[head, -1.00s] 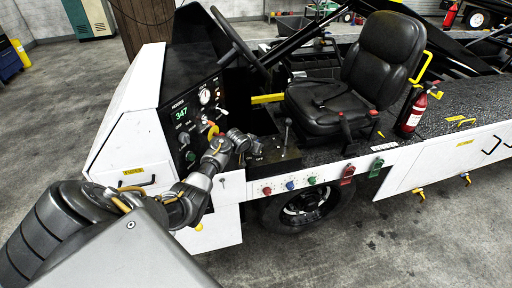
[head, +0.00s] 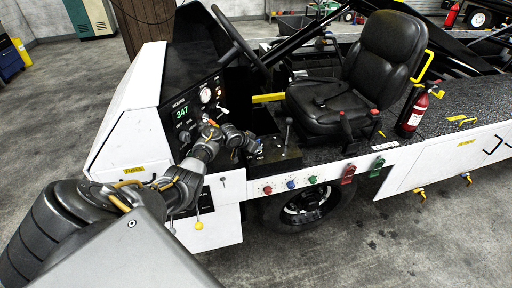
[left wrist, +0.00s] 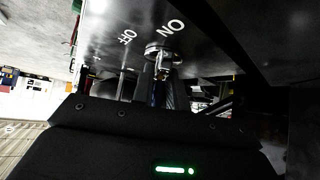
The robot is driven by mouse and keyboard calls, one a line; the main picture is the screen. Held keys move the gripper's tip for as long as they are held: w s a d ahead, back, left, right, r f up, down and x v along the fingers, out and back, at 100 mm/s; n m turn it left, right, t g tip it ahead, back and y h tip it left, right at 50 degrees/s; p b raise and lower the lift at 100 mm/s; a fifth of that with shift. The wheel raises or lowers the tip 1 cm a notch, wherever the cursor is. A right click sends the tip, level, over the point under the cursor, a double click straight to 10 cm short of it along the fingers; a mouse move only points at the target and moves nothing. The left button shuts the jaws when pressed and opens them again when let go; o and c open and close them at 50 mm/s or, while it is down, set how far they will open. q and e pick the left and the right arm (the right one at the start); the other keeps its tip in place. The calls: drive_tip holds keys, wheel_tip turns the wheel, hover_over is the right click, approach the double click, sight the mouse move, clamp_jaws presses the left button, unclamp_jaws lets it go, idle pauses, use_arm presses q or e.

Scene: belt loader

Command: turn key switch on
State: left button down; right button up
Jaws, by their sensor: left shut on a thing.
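The key switch (left wrist: 163,50) shows in the left wrist view as a round metal collar on a dark panel, with white OFF and ON labels beside it. The labels read upside down there. My left gripper (left wrist: 162,80) is at the collar, its fingers shut on the key, which is mostly hidden between them. In the head view my left gripper (head: 246,146) is at the dark dashboard's lower right, and hides the switch. Which label the key points to I cannot tell. My right gripper is in neither view.
The dashboard has a green display (head: 182,112), a round gauge (head: 205,95) and several knobs. A lever (head: 288,133) stands between the gripper and the black seat (head: 378,60). The steering wheel (head: 236,38) is above. A yellow knob (head: 199,226) sits low on the white side.

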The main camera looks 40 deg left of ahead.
use_arm(q)
drive_tip(key=c, duration=1.4)
unclamp_jaws()
drive_tip(key=shift+s+r, duration=0.1)
drive_tip(key=p+v, duration=0.1)
drive_tip(key=v, duration=0.9)
drive_tip(key=shift+s+r, duration=0.2)
drive_tip(key=shift+s, duration=0.05)
